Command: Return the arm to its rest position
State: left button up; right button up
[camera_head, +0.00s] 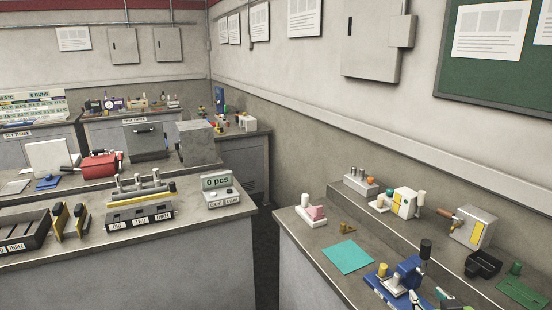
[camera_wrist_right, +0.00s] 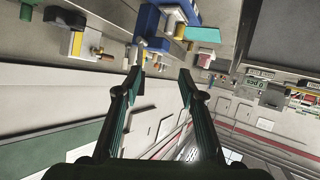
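My right gripper (camera_wrist_right: 160,84) shows in the right wrist view with its two dark, green-padded fingers spread apart and nothing between them. Its fingertips (camera_head: 428,301) just enter the bottom edge of the head view, close to the blue press fixture (camera_head: 410,271). The rest of that arm is hidden below the frame. In the wrist view the blue fixture (camera_wrist_right: 149,22) lies beyond the fingertips. I cannot tell the exact gap to it. My left gripper and arm are not in view.
The right bench carries a teal mat (camera_head: 347,257), a black tray (camera_head: 482,265), a grey box with a handle (camera_head: 474,228) and a white-yellow device (camera_head: 404,203). The left bench holds a counter display (camera_head: 217,190) and a black slotted tray (camera_head: 24,235). A floor gap separates the benches.

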jog(key=s+a+f+n+g+y, duration=0.1)
jog(key=s+a+f+g, duration=0.2)
jog(key=s+a+f, duration=0.5)
jog(key=s+a+f+n+g+y, duration=0.1)
jog(key=s+a+f+g, duration=0.3)
jog(key=s, duration=0.7)
jog(key=s+a+f+g+y, duration=0.1)
jog(key=s+a+f+g, duration=0.15)
jog(key=s+a, duration=0.65)
notch_tip(320, 180, down, 28)
jog(key=s+d+g+b, duration=0.1)
jog(key=s+b, duration=0.1)
jog(key=s, duration=0.1)
jog(key=s+d+f+b, duration=0.1)
jog(key=s+f, duration=0.7)
jog(key=f, duration=0.1)
jog(key=s+d+f+g+b, duration=0.1)
jog(key=s+d+f, duration=0.1)
jog(key=s+f, duration=0.7)
jog(key=shift+d+f+n, duration=0.25)
jog(key=shift+f+n, duration=0.15)
jog(key=shift+f, duration=0.2)
